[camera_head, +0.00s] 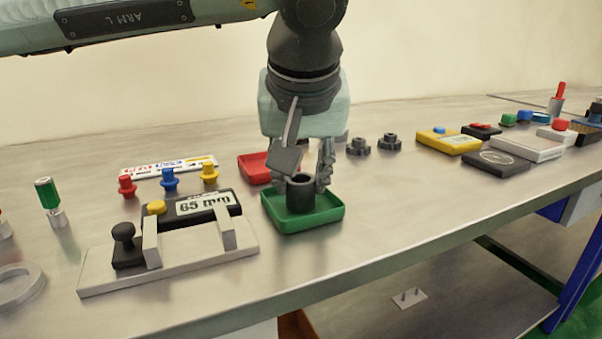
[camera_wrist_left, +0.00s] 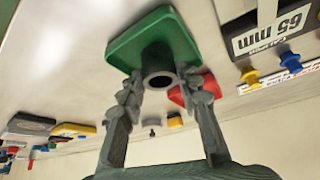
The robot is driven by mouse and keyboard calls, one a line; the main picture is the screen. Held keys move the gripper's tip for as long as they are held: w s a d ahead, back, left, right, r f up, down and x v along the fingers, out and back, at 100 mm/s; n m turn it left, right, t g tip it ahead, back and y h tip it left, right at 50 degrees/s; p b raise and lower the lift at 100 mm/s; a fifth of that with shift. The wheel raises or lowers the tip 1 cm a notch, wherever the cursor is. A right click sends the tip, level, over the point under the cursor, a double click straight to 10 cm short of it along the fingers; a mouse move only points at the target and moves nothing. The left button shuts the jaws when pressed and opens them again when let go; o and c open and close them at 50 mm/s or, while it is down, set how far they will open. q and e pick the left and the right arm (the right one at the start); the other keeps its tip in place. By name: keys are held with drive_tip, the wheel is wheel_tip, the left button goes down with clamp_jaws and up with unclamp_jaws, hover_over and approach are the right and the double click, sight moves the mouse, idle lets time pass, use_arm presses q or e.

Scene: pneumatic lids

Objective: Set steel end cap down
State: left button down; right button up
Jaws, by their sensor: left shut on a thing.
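The steel end cap (camera_head: 300,198) is a dark grey, hollow round piece, upright at the green tray (camera_head: 325,217). My left gripper (camera_head: 304,180) points down from above with its fingers shut around the cap. In the left wrist view the cap (camera_wrist_left: 158,62) shows its open round end between the fingertips (camera_wrist_left: 163,88), with the green tray (camera_wrist_left: 124,54) behind it. I cannot tell whether the cap touches the tray floor. My right gripper is not in view.
A red tray (camera_head: 254,168) sits just behind the green one. A gauge fixture marked 65 mm (camera_head: 190,253) stands to the left, with colored knobs behind it. Dark knobbed parts (camera_head: 389,142) and a yellow box (camera_head: 448,142) lie to the right. The front right bench is clear.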

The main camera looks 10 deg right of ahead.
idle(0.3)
use_arm(q)
drive_tip(key=c, duration=1.1)
unclamp_jaws()
drive_tip(key=shift+f, duration=0.1)
drive_tip(key=shift+o, duration=0.2)
drive_tip(key=shift+r, duration=0.25)
drive_tip(key=v, duration=1.2)
drive_tip(key=shift+s+f, duration=0.1)
drive_tip(key=shift+f, duration=0.05)
